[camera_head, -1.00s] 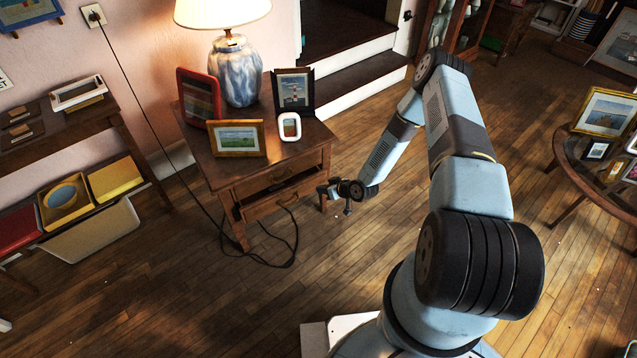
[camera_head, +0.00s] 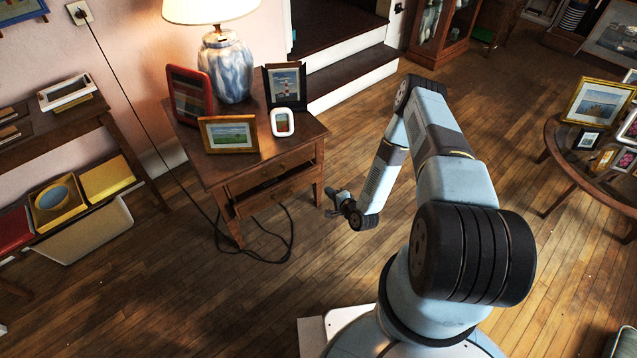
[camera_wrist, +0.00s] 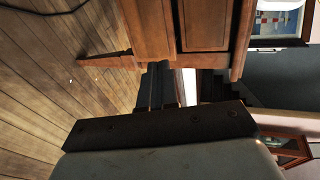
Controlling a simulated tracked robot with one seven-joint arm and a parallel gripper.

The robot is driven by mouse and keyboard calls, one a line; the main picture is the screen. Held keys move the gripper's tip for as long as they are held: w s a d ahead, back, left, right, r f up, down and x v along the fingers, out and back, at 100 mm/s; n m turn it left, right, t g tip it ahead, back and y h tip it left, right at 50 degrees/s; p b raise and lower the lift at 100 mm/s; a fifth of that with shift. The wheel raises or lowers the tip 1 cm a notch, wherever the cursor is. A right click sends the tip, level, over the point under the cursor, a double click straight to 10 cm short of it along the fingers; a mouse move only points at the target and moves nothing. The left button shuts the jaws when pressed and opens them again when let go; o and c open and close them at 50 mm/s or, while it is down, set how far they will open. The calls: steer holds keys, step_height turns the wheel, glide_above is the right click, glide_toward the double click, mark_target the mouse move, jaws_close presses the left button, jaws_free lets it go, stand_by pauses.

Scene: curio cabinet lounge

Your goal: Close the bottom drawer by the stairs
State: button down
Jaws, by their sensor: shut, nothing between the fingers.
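The wooden side table (camera_head: 219,168) by the stairs has two stacked drawers in its front. The bottom drawer (camera_head: 277,192) stands slightly out, with a dark gap above it. In the wrist view, which is turned sideways, the bottom drawer's front (camera_wrist: 150,28) is the left panel. The upper drawer (camera_head: 268,167) looks shut; its front (camera_wrist: 208,24) is the right panel in the wrist view. My gripper (camera_head: 331,203) is shut and empty, low beside the table's right front leg. In the wrist view its fingers (camera_wrist: 164,86) point toward the drawer fronts; contact cannot be told.
A lamp (camera_head: 225,66) and several picture frames stand on the table. A black cord (camera_head: 289,240) loops on the floor below the drawers. White-edged stairs (camera_head: 352,77) rise behind. A round table (camera_head: 562,157) with frames is at right. Floor in front is clear.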

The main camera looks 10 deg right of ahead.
glide_toward(308, 173)
steer(key=x, duration=0.4)
steer(key=shift+w+a+f, duration=0.1)
steer(key=shift+w+f, duration=0.2)
steer(key=shift+f, duration=0.1)
steer(key=shift+w+a, duration=0.35)
steer(key=shift+w, duration=0.45)
